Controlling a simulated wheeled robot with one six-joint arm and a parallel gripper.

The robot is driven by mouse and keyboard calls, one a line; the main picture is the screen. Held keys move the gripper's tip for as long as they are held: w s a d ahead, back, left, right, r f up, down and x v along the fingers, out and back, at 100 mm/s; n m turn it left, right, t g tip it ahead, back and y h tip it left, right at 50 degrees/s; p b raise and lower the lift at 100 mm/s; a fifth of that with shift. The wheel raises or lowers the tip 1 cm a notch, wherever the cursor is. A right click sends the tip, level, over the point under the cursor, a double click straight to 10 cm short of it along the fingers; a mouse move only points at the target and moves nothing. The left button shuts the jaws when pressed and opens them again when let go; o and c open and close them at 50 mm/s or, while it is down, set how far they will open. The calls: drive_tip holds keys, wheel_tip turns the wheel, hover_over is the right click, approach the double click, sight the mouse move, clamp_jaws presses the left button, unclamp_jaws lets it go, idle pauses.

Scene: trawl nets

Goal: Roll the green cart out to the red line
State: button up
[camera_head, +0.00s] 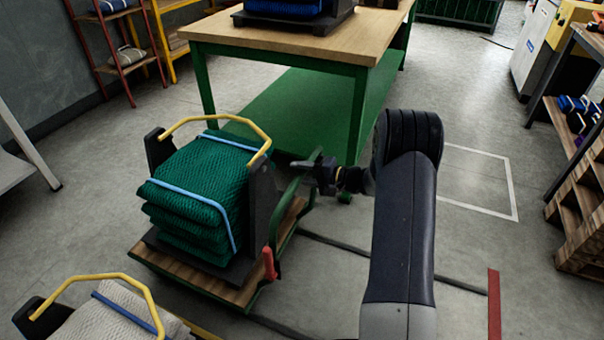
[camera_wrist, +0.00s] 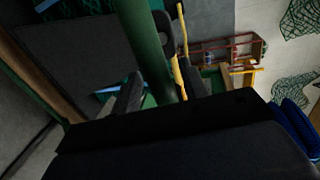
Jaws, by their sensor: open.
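The green cart (camera_head: 243,296) has a wooden deck and stands left of centre in the head view. It carries a stack of folded green nets (camera_head: 195,190) tied with blue straps, on a dark cradle with a yellow bar. Its green push handle (camera_head: 278,212) rises on the right side. My gripper (camera_head: 311,168) is open at the upper part of that handle. In the wrist view the green tube (camera_wrist: 147,45) runs down between the dark fingers (camera_wrist: 158,92); contact cannot be told. The red line (camera_head: 494,305) lies on the floor at the lower right.
A green-framed table (camera_head: 300,52) stands just behind the cart. Another load with pale netting (camera_head: 105,318) is close at the lower left. A dark strip (camera_head: 340,245) crosses the floor towards the red line. A wooden pallet stack (camera_head: 580,215) stands at right; floor between is largely open.

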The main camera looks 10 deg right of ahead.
drive_tip(key=shift+c, duration=0.4)
clamp_jaws()
